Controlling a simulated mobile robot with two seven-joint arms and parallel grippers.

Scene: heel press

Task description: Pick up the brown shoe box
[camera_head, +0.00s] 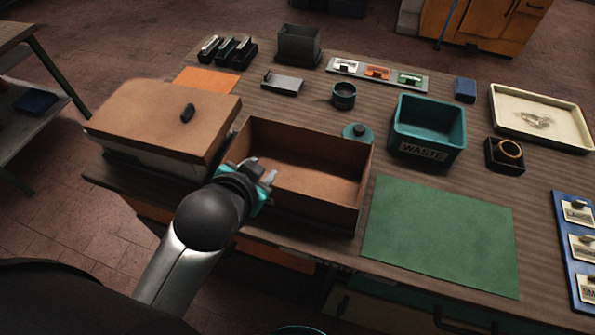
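An open brown box (322,197) without a lid stands upright near the front edge of the workbench, and its inside looks empty. To its left is a second box with a brown lid (160,118) and a small dark oval on the lid. The picture does not settle which one is the brown shoe box. My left gripper (261,171) is at the near left corner of the open box, its fingertips apart. My arm hides that corner, and I cannot tell whether the fingers touch the wall.
A green mat (440,235) lies bare to the right of the open box. Behind are a teal waste bin (428,130), a teal-based round knob (357,133), a dark cup (343,95) and a grey block (283,83). A cream tray (540,115) stands at the right.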

